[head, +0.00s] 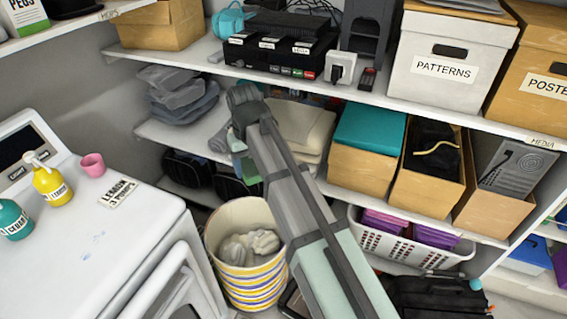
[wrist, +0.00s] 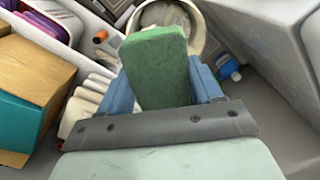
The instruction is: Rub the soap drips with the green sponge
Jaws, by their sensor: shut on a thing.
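Small blue soap drips (head: 98,236) mark the white top of the washing machine (head: 130,262) at the lower left of the head view. The green sponge (wrist: 158,65) is between the blue fingers of my gripper (wrist: 162,85) in the wrist view. My gripper is shut on it, and the sponge sticks out past the fingers. In the head view my arm covers most of the gripper; a bit of green (head: 250,168) shows beside the arm, in front of the shelves. The sponge is to the right of the machine, apart from the drips.
A yellow pump bottle (head: 51,184), a teal bottle (head: 14,220), a pink cup (head: 93,165) and a label card (head: 118,190) stand or lie along the machine's back and left. A striped basket (head: 250,285) stands on the floor beside it. Loaded shelves (head: 330,190) are behind my arm.

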